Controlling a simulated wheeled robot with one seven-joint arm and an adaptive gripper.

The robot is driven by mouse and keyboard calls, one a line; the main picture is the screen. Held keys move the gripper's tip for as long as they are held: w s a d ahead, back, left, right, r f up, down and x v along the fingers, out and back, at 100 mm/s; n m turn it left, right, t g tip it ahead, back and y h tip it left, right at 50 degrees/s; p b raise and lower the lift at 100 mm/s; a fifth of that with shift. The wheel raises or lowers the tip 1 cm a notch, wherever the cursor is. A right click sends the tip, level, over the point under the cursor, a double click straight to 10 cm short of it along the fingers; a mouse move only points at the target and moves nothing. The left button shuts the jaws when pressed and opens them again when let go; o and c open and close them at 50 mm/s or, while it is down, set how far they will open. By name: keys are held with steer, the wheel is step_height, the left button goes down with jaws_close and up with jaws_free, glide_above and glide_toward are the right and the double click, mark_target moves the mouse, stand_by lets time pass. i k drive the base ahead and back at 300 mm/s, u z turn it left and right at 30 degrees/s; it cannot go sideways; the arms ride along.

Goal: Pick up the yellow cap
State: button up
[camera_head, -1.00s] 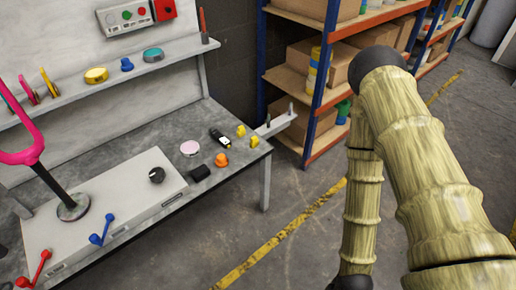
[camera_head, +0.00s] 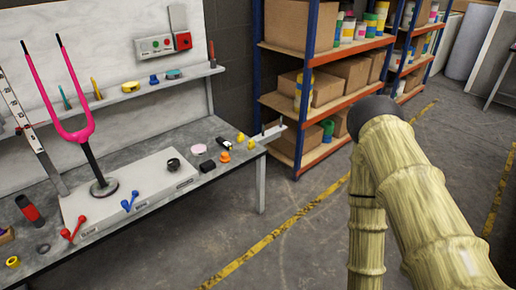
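Several small yellow things could be the yellow cap, and I cannot tell which one is. A round yellow piece (camera_head: 132,86) sits on the wall shelf. Two small yellow pieces stand near the right end of the workbench, a rear one (camera_head: 241,137) and a front one (camera_head: 250,144). A yellow ring-like piece (camera_head: 12,262) lies at the bench's near left. My arm's links show at the right, over the floor and apart from the bench. My gripper is not in view.
The grey workbench (camera_head: 225,180) carries a pale box (camera_head: 150,172), a pink fork on a stand (camera_head: 75,133), an orange knob (camera_head: 224,157) and a black block (camera_head: 207,166). A blue and orange rack (camera_head: 318,110) stands behind. The floor (camera_head: 270,235) between is clear.

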mark_target(250, 146)
steer(key=z, duration=0.5)
steer(key=i, duration=1.3)
steer(key=u, duration=0.35)
